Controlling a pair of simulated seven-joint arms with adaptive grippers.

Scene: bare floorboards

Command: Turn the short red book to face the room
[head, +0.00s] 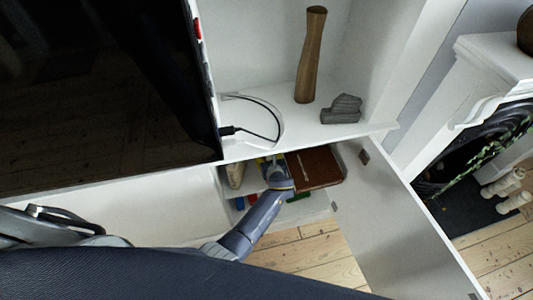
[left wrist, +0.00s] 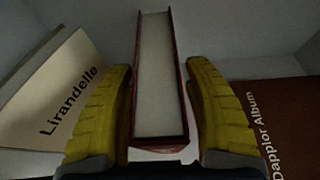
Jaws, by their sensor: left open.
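The short red book (left wrist: 160,80) stands upright in the left wrist view, its pale page edges toward the camera and thin red cover edges at both sides. My left gripper (left wrist: 163,115) is open, one yellow finger on each side of the book. Whether the fingers touch the covers I cannot tell. In the head view my left gripper (head: 275,172) reaches into the open cabinet and hides the red book. My right gripper is not in view.
A cream book, Lirandelle (left wrist: 50,95), leans at the left; a brown book, Dapplor Album (left wrist: 290,120), is at the right. The open cabinet door (head: 400,220) stands at the right. A wooden vase (head: 311,55) and grey ornament (head: 342,109) stand on the shelf above.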

